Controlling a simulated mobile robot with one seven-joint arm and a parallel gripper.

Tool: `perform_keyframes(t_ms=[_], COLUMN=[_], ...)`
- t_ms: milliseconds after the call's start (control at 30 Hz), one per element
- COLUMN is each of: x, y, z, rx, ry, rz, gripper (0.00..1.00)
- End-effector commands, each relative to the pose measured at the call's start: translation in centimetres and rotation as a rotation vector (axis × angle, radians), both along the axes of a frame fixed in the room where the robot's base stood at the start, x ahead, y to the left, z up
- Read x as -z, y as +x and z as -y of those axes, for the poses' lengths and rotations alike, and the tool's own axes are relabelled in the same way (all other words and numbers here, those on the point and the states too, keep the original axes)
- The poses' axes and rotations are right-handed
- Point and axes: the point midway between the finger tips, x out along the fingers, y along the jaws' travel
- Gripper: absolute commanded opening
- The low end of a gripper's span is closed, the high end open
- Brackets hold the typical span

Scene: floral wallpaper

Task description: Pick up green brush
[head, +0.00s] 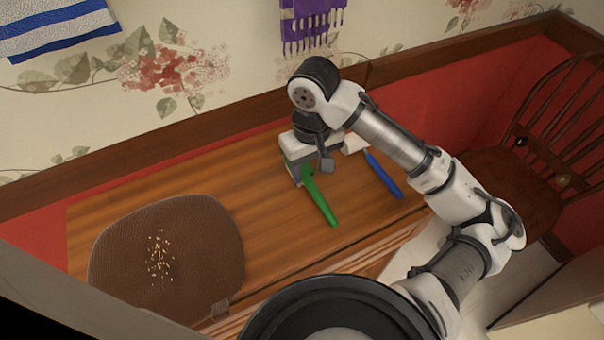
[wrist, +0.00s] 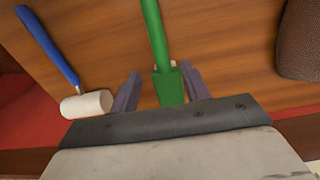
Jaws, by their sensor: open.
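The green brush (head: 320,199) lies on the wooden table, its handle pointing toward the table's front edge. In the wrist view the green brush (wrist: 158,45) runs down between the two fingers, its wider end between them. My gripper (head: 310,170) is low over the brush's far end. In the wrist view my gripper (wrist: 157,88) is open, with one finger on each side of the brush and gaps visible beside it. The far tip of the brush is partly hidden by the gripper body.
A blue-handled tool (head: 384,175) with a white head (wrist: 87,104) lies beside the brush, to its right in the head view. A brown textured mat or board (head: 215,225) with yellowish bits is at left. A wooden chair (head: 520,190) stands at right. The wall is behind.

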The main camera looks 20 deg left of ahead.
Motion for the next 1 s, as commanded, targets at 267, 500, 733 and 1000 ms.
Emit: perform_keyframes(t_ms=[267,500,733,1000], x=[3.8,4.7,4.7,4.7], y=[-0.5,-0.4,-0.4,-0.4], z=[-0.2,-0.2,-0.2,-0.2], rx=[0.001,0.0,0.0,0.0], ry=[0.002,0.001,0.001,0.001], rz=[-0.004,-0.001,-0.001,-0.001], gripper=[0.46,0.46,0.29,0.0])
